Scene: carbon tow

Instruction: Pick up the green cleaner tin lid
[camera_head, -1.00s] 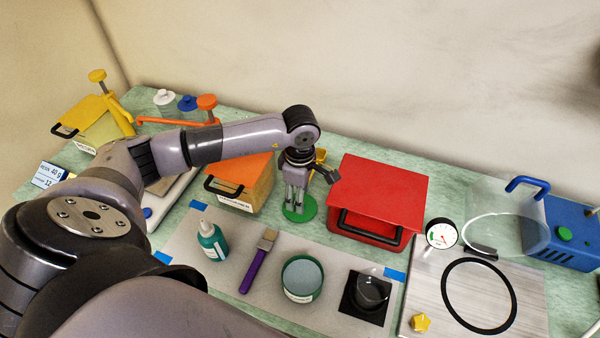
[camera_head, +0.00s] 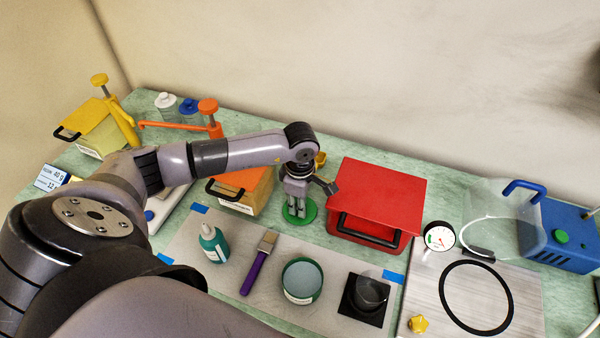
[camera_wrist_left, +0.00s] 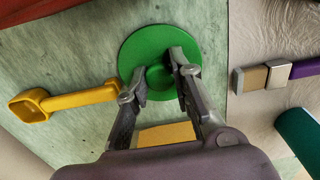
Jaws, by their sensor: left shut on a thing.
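The green cleaner tin lid (camera_head: 308,217) is a flat round disc on the green bench top, between the orange-lidded box and the red box. It also shows in the left wrist view (camera_wrist_left: 146,45), with a round raised knob at its middle. My left gripper (camera_head: 295,212) points down over the lid, and its fingers (camera_wrist_left: 163,78) are shut on the knob. I cannot tell whether the lid is lifted off the bench. The open cleaner tin (camera_head: 302,281) stands on the grey mat in front. My right gripper is not in view.
A red box (camera_head: 380,190) stands close right of my left gripper, and an orange-lidded box (camera_head: 243,187) stands left. A yellow scoop (camera_wrist_left: 66,100) lies near the lid. A teal bottle (camera_head: 213,244), a purple brush (camera_head: 258,264) and a black square with a clear cup (camera_head: 365,292) are on the mat.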

